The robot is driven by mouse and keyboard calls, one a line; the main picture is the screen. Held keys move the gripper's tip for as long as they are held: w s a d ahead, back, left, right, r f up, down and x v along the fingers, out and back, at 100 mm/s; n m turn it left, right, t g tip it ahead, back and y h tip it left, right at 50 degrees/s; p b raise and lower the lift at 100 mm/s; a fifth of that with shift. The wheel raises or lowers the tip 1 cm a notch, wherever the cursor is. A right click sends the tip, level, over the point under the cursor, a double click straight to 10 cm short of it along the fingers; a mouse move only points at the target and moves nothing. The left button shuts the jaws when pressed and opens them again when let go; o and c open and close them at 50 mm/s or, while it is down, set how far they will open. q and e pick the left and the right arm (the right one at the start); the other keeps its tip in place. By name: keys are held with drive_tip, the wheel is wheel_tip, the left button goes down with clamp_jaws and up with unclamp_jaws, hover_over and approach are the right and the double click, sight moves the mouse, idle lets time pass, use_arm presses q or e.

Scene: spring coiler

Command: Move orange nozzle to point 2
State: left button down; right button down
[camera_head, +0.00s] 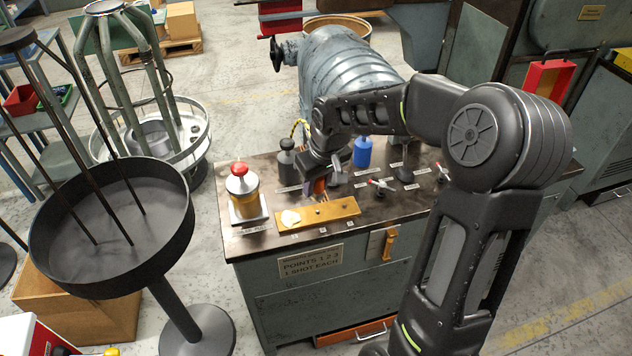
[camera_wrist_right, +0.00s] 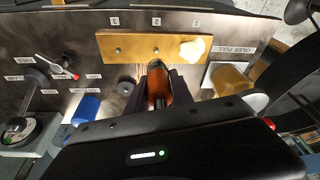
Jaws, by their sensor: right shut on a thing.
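The orange nozzle (camera_wrist_right: 158,88) is between the fingers of my right gripper (camera_head: 318,178), which is shut on it; it also shows as a small orange patch in the head view (camera_head: 320,186). The yellow plate (camera_head: 338,211) carries points 1, 2 and 3, and shows in the wrist view too (camera_wrist_right: 125,46). A white blob (camera_wrist_right: 193,49) covers the point 1 end. In the wrist view the nozzle's dark tip overlaps the plate's near edge, roughly in line with the point 2 label (camera_wrist_right: 156,21); I cannot tell its height. My left gripper is not in view.
A yellow oiler with a red knob (camera_head: 242,186) stands left of the plate. Red-handled valves (camera_head: 382,185) lie to the right. The bench front carries a points sign (camera_head: 311,262).

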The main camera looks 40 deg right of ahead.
drive_tip(key=shift+f+b, duration=1.45)
drive_tip(key=shift+f, duration=0.8)
drive_tip(key=shift+f+b, duration=0.55)
drive_tip(key=shift+f, duration=0.05)
drive_tip(key=c, duration=1)
unclamp_jaws()
drive_tip(key=shift+c, duration=0.2)
drive_tip(key=shift+s, duration=0.1)
drive_tip(key=v, duration=0.8)
wheel_tip(320, 180, up, 6)
drive_tip(key=p, duration=0.5)
hover_over(314, 208)
drive_tip(key=s, duration=0.3)
drive_tip(key=shift+a, duration=0.1)
